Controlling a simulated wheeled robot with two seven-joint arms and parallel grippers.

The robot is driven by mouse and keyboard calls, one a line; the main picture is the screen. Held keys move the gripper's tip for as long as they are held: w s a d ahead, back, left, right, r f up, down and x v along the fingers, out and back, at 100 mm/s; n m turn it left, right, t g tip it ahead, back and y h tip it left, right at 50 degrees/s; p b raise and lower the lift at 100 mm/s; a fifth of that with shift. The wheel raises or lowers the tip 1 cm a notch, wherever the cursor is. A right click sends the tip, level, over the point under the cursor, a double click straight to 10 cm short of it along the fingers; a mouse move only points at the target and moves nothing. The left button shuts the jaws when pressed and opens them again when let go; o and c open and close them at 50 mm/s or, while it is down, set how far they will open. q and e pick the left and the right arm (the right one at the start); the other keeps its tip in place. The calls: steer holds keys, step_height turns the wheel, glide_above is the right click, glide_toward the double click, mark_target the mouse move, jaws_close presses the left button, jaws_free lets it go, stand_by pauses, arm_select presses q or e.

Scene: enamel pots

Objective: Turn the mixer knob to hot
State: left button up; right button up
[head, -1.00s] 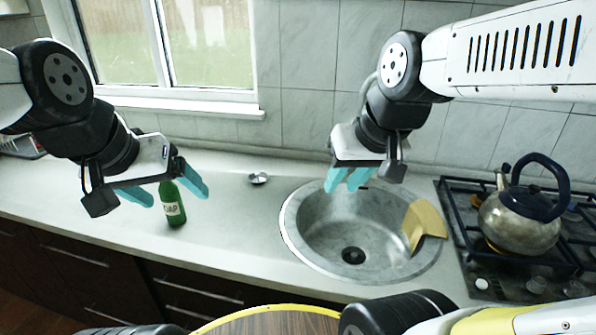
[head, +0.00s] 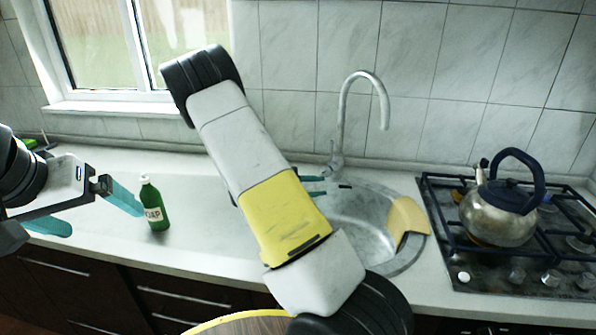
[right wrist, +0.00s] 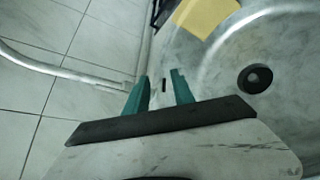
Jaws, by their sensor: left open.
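The mixer tap (head: 345,135) is a grey curved spout behind the sink (head: 419,262). In the right wrist view the tap's pipe (right wrist: 60,71) runs in from the left, and its lower end passes behind a finger. I cannot make out the knob clearly. My right gripper (head: 314,186) is mostly hidden by my arm in the head view; its teal fingers show near the tap's base. In the right wrist view it (right wrist: 159,77) is open, with a gap between the fingers and a small dark mark beyond. My left gripper (head: 104,221) is open and empty, left of the bottle.
A green soap bottle (head: 153,208) stands on the counter (head: 195,190). A yellow cloth or sponge (head: 407,221) lies at the sink's right rim. A kettle (head: 497,215) stands on the gas hob (head: 455,245). The drain (right wrist: 254,79) shows in the right wrist view.

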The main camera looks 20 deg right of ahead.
mark_target(322, 174)
steer(key=w+a+f+n+t+h, duration=0.2)
steer(key=w+f+n+t, duration=0.1)
steer(key=w+n+t, duration=0.3)
steer(key=shift+m+g, duration=0.3)
steer(key=x, duration=0.8)
steer(key=shift+w+f, duration=0.15)
steer(key=shift+w, duration=0.3)
jaws_close()
